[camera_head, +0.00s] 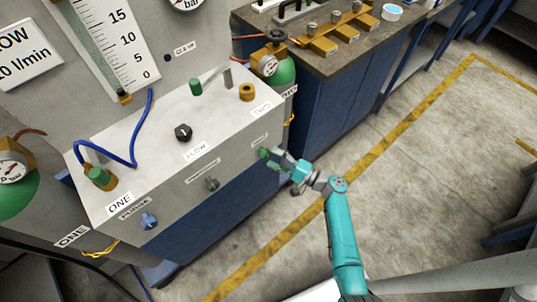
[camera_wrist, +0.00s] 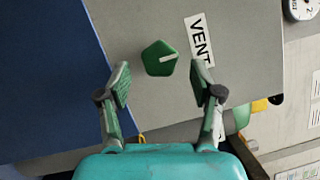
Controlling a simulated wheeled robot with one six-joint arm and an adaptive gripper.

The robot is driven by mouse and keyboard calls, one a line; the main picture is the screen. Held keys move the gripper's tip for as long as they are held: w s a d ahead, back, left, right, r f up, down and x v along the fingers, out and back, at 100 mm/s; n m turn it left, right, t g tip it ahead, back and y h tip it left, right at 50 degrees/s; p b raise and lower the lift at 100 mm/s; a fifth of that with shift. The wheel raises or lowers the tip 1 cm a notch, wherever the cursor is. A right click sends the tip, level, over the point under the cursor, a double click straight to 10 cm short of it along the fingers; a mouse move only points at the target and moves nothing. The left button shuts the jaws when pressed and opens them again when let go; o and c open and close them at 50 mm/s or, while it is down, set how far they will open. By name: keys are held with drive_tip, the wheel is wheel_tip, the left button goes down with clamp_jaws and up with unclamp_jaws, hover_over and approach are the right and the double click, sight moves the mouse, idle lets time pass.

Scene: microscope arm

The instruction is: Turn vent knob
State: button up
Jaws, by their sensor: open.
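The vent knob (camera_wrist: 159,58) is a green, angular knob with a white pointer line, on the grey front panel beside the VENT label (camera_wrist: 200,41) in the wrist view. Its pointer line aims toward the label. My gripper (camera_wrist: 161,80) is open, with one finger on each side and the knob ahead, between the fingertip lines; I cannot tell whether any finger touches it. In the head view my gripper (camera_head: 268,160) is at the right end of the panel front, and the knob (camera_head: 263,153) is partly hidden by the fingers.
The panel front also carries a grey knob (camera_head: 212,184) and a blue knob (camera_head: 149,221). On top are a black flow knob (camera_head: 183,132) and a blue hose (camera_head: 133,150). A green cylinder with a gauge (camera_head: 269,66) stands behind. The floor (camera_head: 430,150) at right is clear.

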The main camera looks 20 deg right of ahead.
drive_tip(key=r+v, duration=0.1)
drive_tip(key=v, duration=0.7)
drive_tip(key=shift+s+d+f, duration=0.2)
drive_tip(key=shift+s+f, duration=0.05)
drive_tip(key=shift+f, duration=0.25)
drive_tip(key=s+a+f+g+h, duration=0.3)
drive_tip(key=s+a+f+h, duration=0.2)
drive_tip(key=s+a+f, duration=0.5)
drive_tip(key=s+n+g+h, duration=0.2)
drive_tip(key=s+n+h, duration=0.15)
drive_tip(key=s, duration=0.75)
drive_tip(key=s+d+r+n+t+h, duration=0.2)
drive_tip(key=s+r+n+h, duration=0.25)
drive_tip(key=s+r, duration=0.65)
wheel_tip(320, 180, up, 18)
drive_tip(key=s+n+t, duration=0.2)
drive_tip(key=n+t, duration=0.1)
drive_tip(key=n, duration=0.2)
drive_tip(key=shift+y, duration=0.3)
